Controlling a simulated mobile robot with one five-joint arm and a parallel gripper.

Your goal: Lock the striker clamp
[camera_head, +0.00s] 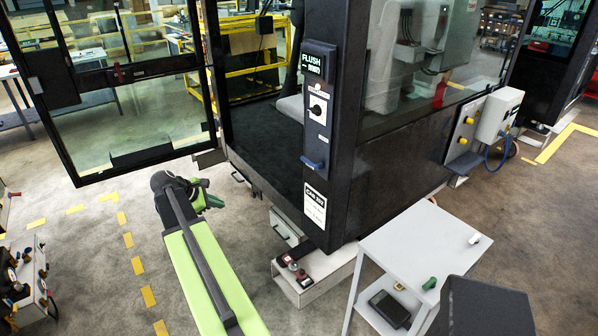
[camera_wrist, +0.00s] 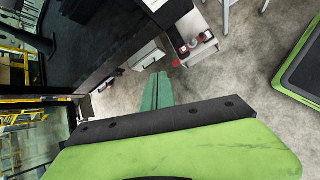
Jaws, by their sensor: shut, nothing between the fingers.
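The cab's dark front pillar (camera_head: 325,120) carries a sign reading FLUSH (camera_head: 317,62), a black knob on a white plate (camera_head: 318,108) and a blue handle (camera_head: 312,162) below. I cannot tell for sure which of these fittings is the striker clamp. My gripper (camera_head: 212,201) is low and left of the pillar, beside the cab's floor edge and apart from the fittings. In the wrist view its green fingers (camera_wrist: 157,92) are together and empty, pointing toward the floor and the cab's lower edge. The pillar fittings do not show in that view.
The glazed cab door (camera_head: 135,85) stands open at the left. A grey trolley (camera_head: 425,245) stands right of the pillar, with a green item (camera_head: 429,284) on top. A low step box (camera_head: 318,275) with small red-topped items lies below the pillar. Floor left of my arm is mostly clear.

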